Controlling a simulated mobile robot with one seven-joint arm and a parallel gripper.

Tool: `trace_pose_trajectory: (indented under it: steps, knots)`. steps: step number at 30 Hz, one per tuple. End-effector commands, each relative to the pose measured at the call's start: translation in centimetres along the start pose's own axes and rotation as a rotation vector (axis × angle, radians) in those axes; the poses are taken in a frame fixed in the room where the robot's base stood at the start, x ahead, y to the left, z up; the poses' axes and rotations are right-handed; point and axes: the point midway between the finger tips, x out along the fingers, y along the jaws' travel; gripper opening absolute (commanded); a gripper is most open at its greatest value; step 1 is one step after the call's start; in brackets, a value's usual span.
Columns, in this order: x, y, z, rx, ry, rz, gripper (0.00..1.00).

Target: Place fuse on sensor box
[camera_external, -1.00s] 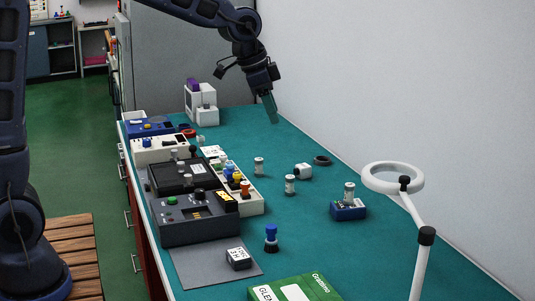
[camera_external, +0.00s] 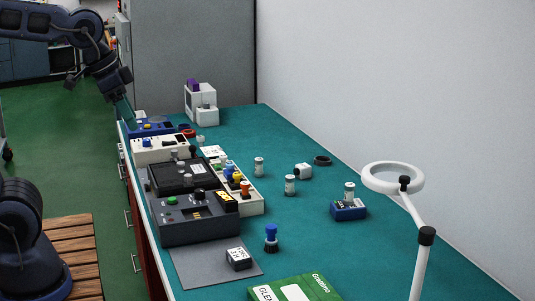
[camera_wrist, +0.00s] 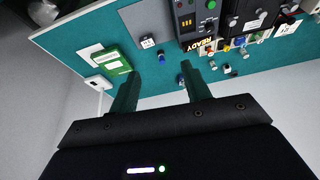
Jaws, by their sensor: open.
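Two small pale cylinders with grey ends, which look like fuses, stand upright on the green mat: one fuse (camera_external: 259,167) farther back and one fuse (camera_external: 290,185) nearer. A third similar cylinder (camera_external: 349,190) stands on a small blue box (camera_external: 347,211), which may be the sensor box; its label is too small to read.
A dark grey console (camera_external: 195,224), a black tray unit and a white button strip (camera_external: 247,208) fill the left side. A blue-topped plunger (camera_external: 271,238), green carton (camera_external: 300,289) and white ring lamp (camera_external: 422,260) stand at the front.

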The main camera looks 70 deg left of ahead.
Motion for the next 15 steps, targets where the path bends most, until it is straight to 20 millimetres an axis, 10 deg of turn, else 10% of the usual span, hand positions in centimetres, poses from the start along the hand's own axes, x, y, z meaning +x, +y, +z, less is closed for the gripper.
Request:
trace_pose_trajectory:
  steps: [6, 15]
  knots:
    - [-0.2, 0.1, 4.5, -0.044, 0.009, 0.007, 0.48]
    - [-0.1, 0.1, 5.6, -0.056, 0.009, 0.009, 0.48]
